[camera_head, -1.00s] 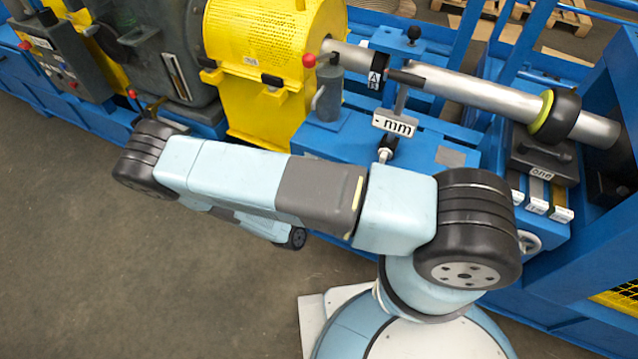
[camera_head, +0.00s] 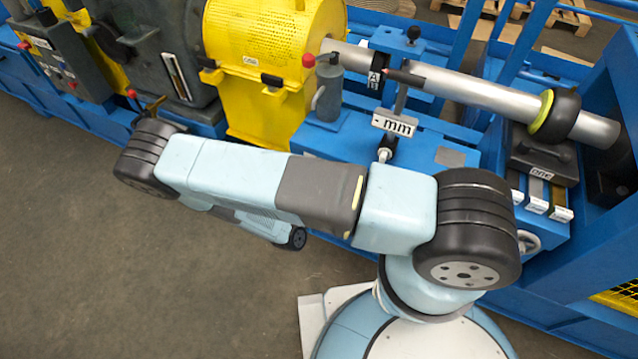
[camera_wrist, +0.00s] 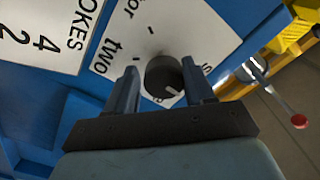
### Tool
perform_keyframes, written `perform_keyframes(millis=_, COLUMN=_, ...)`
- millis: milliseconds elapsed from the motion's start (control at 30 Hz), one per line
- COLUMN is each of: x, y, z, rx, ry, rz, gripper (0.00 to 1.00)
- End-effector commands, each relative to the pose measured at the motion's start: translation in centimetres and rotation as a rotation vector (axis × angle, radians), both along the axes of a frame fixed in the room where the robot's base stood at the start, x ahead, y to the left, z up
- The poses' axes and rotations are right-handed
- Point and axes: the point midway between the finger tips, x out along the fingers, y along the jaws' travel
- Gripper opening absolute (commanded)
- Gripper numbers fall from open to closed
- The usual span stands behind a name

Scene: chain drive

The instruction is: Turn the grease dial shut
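The dial (camera_wrist: 163,78) is a dark round knob in the wrist view, on a white plate (camera_wrist: 140,35) with short tick marks. The word "two" reads on the plate's left; other words are partly cut off or covered. A pale mark shows near the knob's lower edge; I cannot tell its exact setting. My gripper (camera_wrist: 160,70) is open, its two fingers on either side of the knob. A narrow gap shows at the left finger; at the right finger I cannot tell if it touches. In the head view, neither dial nor fingers can be made out.
Left of the plate is a white sign (camera_wrist: 40,30) ending "OKES" with "4" and "2", on a blue panel. A lever with a red knob (camera_wrist: 299,120) stands at the right, near yellow metal. In the head view, a yellow housing (camera_head: 265,70) and steel shaft (camera_head: 480,93) lie behind my arm.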

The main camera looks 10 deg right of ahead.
Motion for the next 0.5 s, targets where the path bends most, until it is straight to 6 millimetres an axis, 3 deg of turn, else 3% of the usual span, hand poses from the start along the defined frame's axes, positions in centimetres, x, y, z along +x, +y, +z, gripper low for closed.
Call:
perform_keyframes(millis=133, x=0.1, y=0.02, z=0.14, rx=0.0, ry=-0.004, rz=0.001, gripper=0.67)
perform_keyframes(millis=500, x=-0.42, y=0.57, z=0.22, rx=0.001, ry=-0.007, rz=0.003, gripper=0.67)
